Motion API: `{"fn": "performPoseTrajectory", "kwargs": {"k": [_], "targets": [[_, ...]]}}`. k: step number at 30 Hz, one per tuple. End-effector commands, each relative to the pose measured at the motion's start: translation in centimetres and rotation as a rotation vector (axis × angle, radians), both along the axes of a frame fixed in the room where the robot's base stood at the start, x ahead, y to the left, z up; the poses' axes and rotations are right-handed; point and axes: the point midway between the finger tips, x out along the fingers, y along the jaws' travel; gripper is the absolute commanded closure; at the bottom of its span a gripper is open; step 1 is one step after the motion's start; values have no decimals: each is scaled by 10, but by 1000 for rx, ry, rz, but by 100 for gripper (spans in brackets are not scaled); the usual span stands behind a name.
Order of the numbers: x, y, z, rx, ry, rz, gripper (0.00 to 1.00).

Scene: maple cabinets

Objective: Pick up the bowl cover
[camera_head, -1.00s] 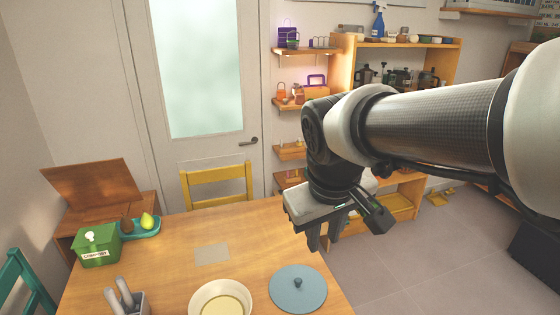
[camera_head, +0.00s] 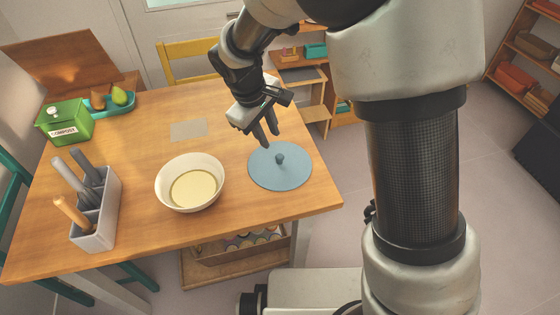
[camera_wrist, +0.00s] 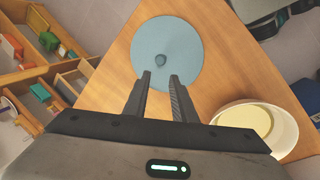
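The bowl cover (camera_head: 268,176) is a flat blue-grey disc with a dark round knob (camera_head: 280,158) at its middle. It lies on the table to the right of the white bowl (camera_head: 161,190), apart from it. My gripper (camera_head: 270,140) is above the cover's far edge, with its fingers pointing down. In the wrist view the cover (camera_wrist: 150,42) lies ahead of the fingertips (camera_wrist: 160,76), with the knob just beyond the gap between them. The fingers are apart and nothing is between them. The bowl (camera_wrist: 284,125) is at the right of the wrist view.
On the wooden table (camera_head: 140,150) are a grey utensil holder (camera_head: 98,225), a green compost box (camera_head: 65,124), a teal tray with pears (camera_head: 108,106) and a grey mat (camera_head: 188,130). A yellow chair (camera_head: 188,48) stands behind the table. The tabletop around the cover is clear.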

Motion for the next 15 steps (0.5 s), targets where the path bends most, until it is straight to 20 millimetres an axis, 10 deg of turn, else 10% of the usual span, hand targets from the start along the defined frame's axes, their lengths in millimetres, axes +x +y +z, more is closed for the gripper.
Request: {"fn": "performPoseTrajectory", "kwargs": {"k": [15], "targets": [[11, -13, -55, 0, 0, -3, 76]]}}
